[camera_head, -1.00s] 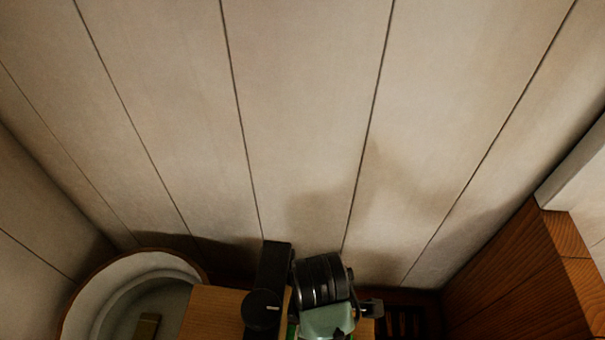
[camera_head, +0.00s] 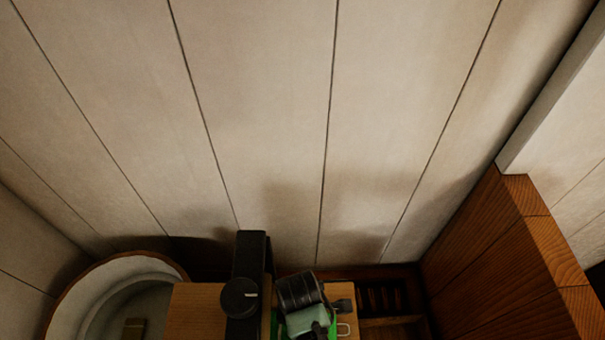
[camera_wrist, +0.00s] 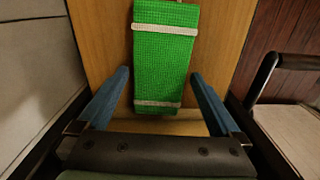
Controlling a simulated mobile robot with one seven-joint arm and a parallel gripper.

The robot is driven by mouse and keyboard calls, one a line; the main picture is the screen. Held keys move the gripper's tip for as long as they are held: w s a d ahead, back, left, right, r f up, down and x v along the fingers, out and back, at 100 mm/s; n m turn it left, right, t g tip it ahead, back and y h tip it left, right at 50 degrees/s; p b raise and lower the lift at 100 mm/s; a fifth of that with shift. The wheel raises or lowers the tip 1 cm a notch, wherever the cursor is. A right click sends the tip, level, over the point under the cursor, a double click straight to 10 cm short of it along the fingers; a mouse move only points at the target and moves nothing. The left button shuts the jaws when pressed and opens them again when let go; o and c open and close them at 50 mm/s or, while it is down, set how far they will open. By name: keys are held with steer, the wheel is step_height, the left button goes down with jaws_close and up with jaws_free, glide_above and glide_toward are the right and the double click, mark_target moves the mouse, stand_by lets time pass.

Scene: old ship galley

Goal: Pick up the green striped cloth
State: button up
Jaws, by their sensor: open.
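The green striped cloth (camera_wrist: 163,60) lies on a wooden board in the wrist view. My gripper (camera_wrist: 160,80) is open, with one blue finger on each side of the cloth's near part and visible gaps between. Whether the fingers are level with the cloth or above it I cannot tell. In the head view only a green sliver of the cloth (camera_head: 333,325) shows beside my gripper, which hides most of it.
A round white basin (camera_head: 85,300) with a brown rim stands left of the wooden board (camera_head: 195,312). A black bar (camera_head: 248,285) with a knob lies across the board, close left of my gripper. A wooden partition (camera_head: 500,260) stands at right. A plank wall (camera_head: 270,110) rises behind.

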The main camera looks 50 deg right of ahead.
steer(key=shift+f, duration=0.25)
steer(key=shift+c, duration=0.3)
steer(key=c, duration=1.3)
steer(key=shift+r+p, duration=0.2)
steer(key=shift+p, duration=0.2)
